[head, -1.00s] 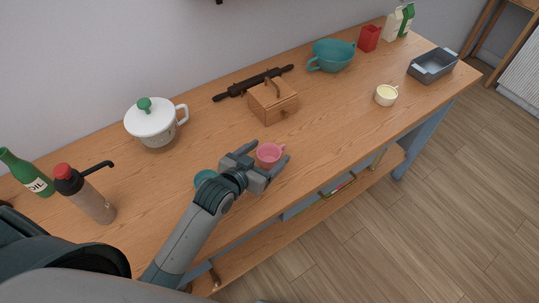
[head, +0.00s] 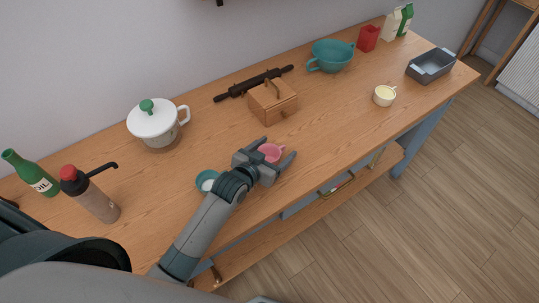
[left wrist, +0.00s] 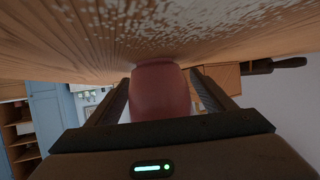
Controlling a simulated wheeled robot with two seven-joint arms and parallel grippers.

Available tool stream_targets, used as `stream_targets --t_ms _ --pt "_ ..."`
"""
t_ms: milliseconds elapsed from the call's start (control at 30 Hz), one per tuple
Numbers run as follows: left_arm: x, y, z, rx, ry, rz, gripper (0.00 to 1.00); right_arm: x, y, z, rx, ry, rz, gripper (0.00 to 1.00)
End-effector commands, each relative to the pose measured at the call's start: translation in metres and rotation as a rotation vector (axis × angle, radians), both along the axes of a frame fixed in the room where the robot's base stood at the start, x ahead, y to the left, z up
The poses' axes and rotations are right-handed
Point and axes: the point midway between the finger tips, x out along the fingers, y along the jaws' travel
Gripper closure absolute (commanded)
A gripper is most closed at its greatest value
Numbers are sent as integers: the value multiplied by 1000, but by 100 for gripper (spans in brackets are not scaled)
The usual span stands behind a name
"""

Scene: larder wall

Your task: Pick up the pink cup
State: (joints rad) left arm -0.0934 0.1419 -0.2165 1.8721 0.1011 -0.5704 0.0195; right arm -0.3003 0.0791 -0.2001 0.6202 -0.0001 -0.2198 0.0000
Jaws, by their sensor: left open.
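The pink cup (head: 270,152) stands on the wooden counter in the head view, partly hidden by my left gripper. My left gripper (head: 279,148) is open, low over the counter, with its two fingers on either side of the cup. In the left wrist view the cup (left wrist: 160,92) fills the space between the open fingers (left wrist: 160,98). I cannot tell whether either finger touches it. My right gripper is not in view.
A teal cup (head: 207,180) stands just left of my left gripper. A wooden box (head: 273,101) and a dark rolling pin (head: 253,83) lie behind the cup. A cream cup (head: 385,95) stands to the right. The counter between them is clear.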

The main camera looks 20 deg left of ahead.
Motion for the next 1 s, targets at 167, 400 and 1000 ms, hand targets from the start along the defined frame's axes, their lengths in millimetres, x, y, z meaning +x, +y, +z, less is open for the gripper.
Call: stream_targets --t_ms 167,400,1000 --pt "1 0 -1 0 0 0 24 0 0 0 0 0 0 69" --pt "1 0 -1 0 0 0 24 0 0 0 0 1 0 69" --pt "1 0 1 0 -2 0 69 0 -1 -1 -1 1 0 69"
